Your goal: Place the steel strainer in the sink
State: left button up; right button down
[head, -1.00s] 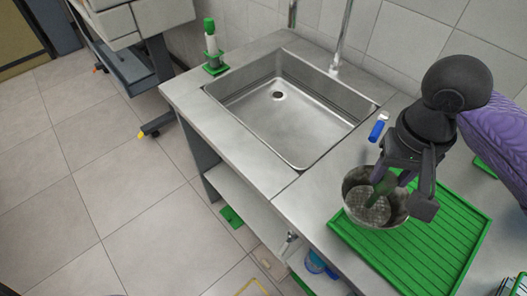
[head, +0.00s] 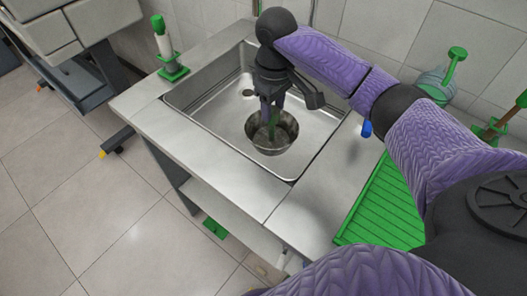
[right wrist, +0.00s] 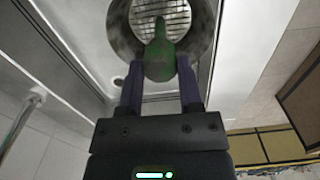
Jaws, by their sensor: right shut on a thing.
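The steel strainer (head: 285,143), a round metal bowl with a green handle, is within the outline of the sink (head: 190,110), towards its front right corner. I cannot tell whether it touches the sink floor. My right gripper (head: 270,112) is above the strainer and shut on its green handle. The right wrist view shows the handle (right wrist: 160,62) between the two fingers (right wrist: 160,85) and the strainer's perforated bottom (right wrist: 160,18) beyond. My left gripper is not in view.
A green ribbed drying mat (head: 385,210) lies on the counter right of the sink. A green-and-white brush in a holder (head: 165,50) stands at the sink's left back. A blue-ended item (head: 366,129) is near the mat. The counter strip (head: 300,200) in front is bare.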

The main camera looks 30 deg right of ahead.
aim_at(275, 137)
jog(key=f, duration=0.2)
jog(key=f+b, duration=0.1)
jog(key=f, duration=0.1)
jog(key=d+f+b, duration=0.1)
jog(key=f, duration=0.1)
jog(key=shift+w+f, duration=0.1)
jog(key=shift+f, duration=0.1)
notch_tip(275, 137, down, 5)
jog(key=b, duration=0.2)
jog(key=shift+f+b, duration=0.1)
jog(key=shift+b, duration=0.2)
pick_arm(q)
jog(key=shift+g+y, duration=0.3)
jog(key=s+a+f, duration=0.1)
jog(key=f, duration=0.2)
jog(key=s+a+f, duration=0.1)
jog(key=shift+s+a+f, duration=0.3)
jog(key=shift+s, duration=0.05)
